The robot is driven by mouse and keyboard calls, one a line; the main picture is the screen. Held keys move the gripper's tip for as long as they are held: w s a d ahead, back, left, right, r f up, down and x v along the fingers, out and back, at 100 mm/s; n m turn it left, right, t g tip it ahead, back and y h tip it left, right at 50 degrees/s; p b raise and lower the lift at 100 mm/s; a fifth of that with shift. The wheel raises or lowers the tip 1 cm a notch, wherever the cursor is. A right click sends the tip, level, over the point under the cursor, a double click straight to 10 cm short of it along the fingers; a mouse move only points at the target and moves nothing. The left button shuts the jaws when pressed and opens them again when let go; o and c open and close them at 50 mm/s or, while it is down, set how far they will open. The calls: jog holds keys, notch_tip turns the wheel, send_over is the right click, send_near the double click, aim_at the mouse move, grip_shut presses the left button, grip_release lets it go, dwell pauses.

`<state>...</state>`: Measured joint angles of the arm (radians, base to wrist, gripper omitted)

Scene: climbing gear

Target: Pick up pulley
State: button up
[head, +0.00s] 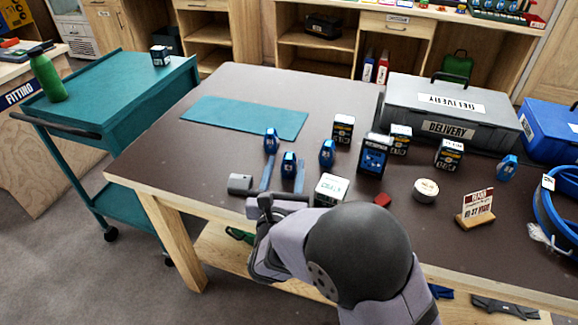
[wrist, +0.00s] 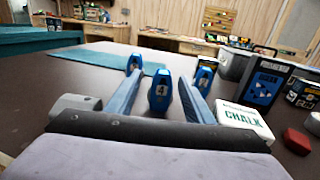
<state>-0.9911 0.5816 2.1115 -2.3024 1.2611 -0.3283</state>
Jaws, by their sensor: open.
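A second pulley (head: 271,141) stands beyond the left finger, and a third (head: 327,153) beyond the right finger. Another similar blue piece (head: 507,167) is far right.
A white chalk box (head: 331,189) is close to the right of my gripper, and a grey cylindrical piece (head: 240,183) to its left. A blue-fronted box (head: 373,155) and grey delivery case (head: 400,102) stand farther right. A teal mat (head: 245,117) lies bare behind.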

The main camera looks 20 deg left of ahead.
aim_at(290, 154)
jog(key=shift+d+r+p+x, duration=0.15)
jog(key=shift+p+x, duration=0.2)
jog(key=shift+x, duration=1.5)
jog(key=shift+d+r+p+x, duration=0.15)
jog(key=shift+p+x, duration=0.15)
jog(key=shift+x, duration=1.5)
jog(key=shift+w, duration=0.1)
jog(key=c, duration=1.1)
